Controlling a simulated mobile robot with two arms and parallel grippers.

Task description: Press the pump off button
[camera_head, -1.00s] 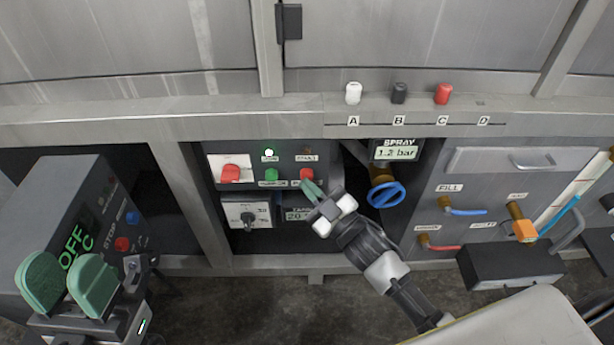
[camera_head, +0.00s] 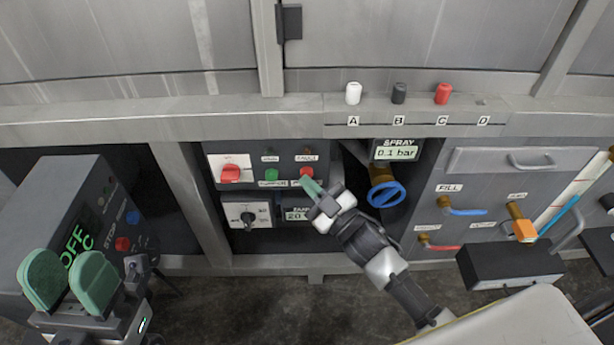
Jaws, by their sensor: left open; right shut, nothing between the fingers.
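The pump panel (camera_head: 220,160) sits in the middle bay. On it are a red switch (camera_head: 231,173), a green button (camera_head: 271,175) and a red button (camera_head: 306,171), the pump off button by its place, though its label is partly hidden. My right gripper (camera_head: 307,186) is shut and empty, its green fingertips just below the red button; whether they touch it I cannot tell. The green lamp (camera_head: 269,152) above the green button is dark. The spray display (camera_head: 397,153) reads 0.1 bar. My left gripper (camera_head: 69,278) is open and empty at the lower left.
A blue valve wheel (camera_head: 386,194) is right of the panel, close to my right arm. A dark control box (camera_head: 75,208) with an OFF display stands at the left. Pipes with coloured handles are at the right. White, black and red knobs (camera_head: 443,94) sit on the ledge.

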